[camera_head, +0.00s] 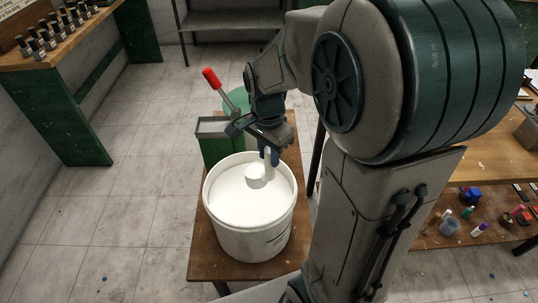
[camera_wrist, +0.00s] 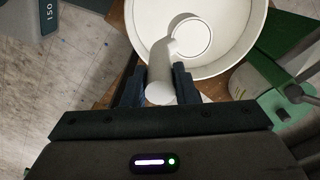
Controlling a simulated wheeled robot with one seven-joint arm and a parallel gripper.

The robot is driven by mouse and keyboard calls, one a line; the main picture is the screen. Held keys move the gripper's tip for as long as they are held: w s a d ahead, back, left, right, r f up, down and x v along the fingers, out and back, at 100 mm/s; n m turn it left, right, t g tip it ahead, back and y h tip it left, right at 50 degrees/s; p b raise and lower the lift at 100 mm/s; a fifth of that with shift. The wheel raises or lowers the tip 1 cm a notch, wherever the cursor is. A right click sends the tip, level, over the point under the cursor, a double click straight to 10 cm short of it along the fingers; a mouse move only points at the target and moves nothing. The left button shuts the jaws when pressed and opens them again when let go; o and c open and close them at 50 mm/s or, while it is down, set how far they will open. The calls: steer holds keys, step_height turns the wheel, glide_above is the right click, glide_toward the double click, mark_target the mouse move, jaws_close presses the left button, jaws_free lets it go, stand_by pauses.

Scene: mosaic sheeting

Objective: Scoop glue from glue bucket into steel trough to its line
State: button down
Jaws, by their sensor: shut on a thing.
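The white glue bucket (camera_head: 262,243) stands on a small brown wooden table, and pale glue (camera_head: 238,205) shows inside it. My gripper (camera_head: 271,158) is above the bucket's far side, shut on the handle of a white scoop (camera_head: 256,177). In the wrist view my gripper (camera_wrist: 158,82) has its dark fingers on both sides of the handle, and the scoop's round cup (camera_wrist: 190,37) is inside the bucket (camera_wrist: 258,25). The cup is at or close to the glue surface; white on white hides its depth and contents. I cannot make out the steel trough or its line for certain.
A green machine (camera_head: 215,150) with a grey top and a red-handled lever (camera_head: 211,79) stands right behind the bucket. A workbench with small items is at the right. A green-legged bench (camera_head: 80,125) is at the left. Tiled floor lies between.

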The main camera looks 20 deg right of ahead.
steer(key=shift+t+y, duration=0.4)
steer(key=shift+t, duration=0.1)
steer(key=shift+r+p, duration=0.85)
steer(key=shift+r, duration=1.3)
steer(key=shift+w, duration=0.1)
